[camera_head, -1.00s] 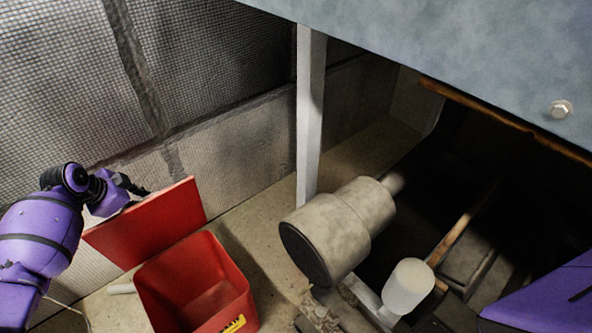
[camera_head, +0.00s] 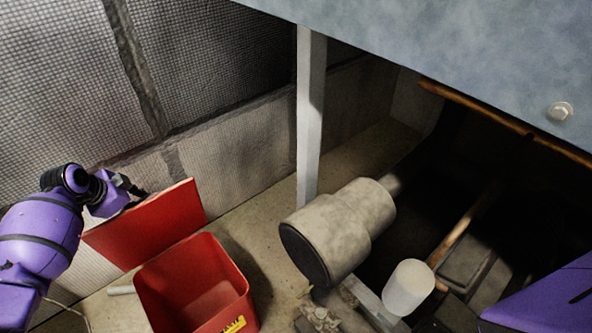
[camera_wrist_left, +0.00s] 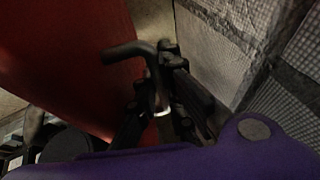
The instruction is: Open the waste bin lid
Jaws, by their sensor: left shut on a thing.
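The red waste bin (camera_head: 240,284) stands on the floor at the lower left in the head view, its inside showing. Its red lid (camera_head: 158,226) is raised, standing steeply behind the opening, and fills the upper left of the wrist view (camera_wrist_left: 70,60). My left gripper (camera_head: 133,188) is at the lid's upper edge, on its far side. In the left wrist view the gripper (camera_wrist_left: 165,100) is shut on a dark bent lid handle (camera_wrist_left: 128,50). The fingertips are dark and partly hidden. My right gripper is out of view.
A padded wall (camera_head: 60,80) rises close behind the lid and left arm. A grey post (camera_head: 310,120) stands right of the bin. A beige cylinder (camera_head: 330,235) and a white cylinder (camera_head: 408,287) lie further right. Bare floor (camera_head: 262,235) separates the bin and machinery.

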